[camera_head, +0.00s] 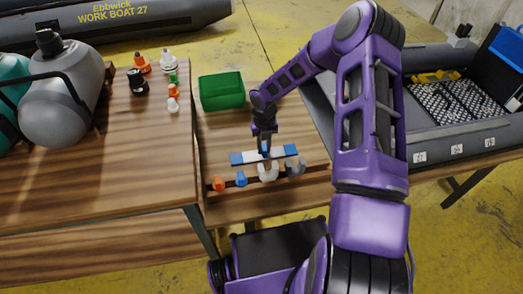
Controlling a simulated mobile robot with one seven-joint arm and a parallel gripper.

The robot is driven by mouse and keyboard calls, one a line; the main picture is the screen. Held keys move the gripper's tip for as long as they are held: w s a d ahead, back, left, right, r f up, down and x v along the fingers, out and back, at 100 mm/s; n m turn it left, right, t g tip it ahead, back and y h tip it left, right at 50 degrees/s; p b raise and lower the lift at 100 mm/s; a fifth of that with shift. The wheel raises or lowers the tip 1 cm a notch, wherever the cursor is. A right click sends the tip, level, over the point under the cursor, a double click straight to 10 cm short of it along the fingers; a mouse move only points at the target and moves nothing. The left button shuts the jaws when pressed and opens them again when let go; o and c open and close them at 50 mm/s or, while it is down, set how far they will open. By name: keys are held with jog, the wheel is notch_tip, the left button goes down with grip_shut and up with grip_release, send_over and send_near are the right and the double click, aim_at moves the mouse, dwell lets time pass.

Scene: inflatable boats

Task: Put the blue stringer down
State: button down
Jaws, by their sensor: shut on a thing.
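The fingers hide part of the bar's middle. I cannot tell whether the bar touches the table or hangs just above it.
A green bin (222,91) is behind.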

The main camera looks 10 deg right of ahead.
aim_at(264, 157)
jog(key=shift+f, duration=2.5)
jog(key=shift+f+b, duration=0.15)
jog(key=shift+b, duration=0.2)
jog(key=c, duration=0.8)
grip_release()
jog(key=shift+o, duration=0.2)
notch_tip(264, 157, up, 12)
jog(key=shift+r+p, duration=0.15)
jog(key=shift+p, duration=0.7)
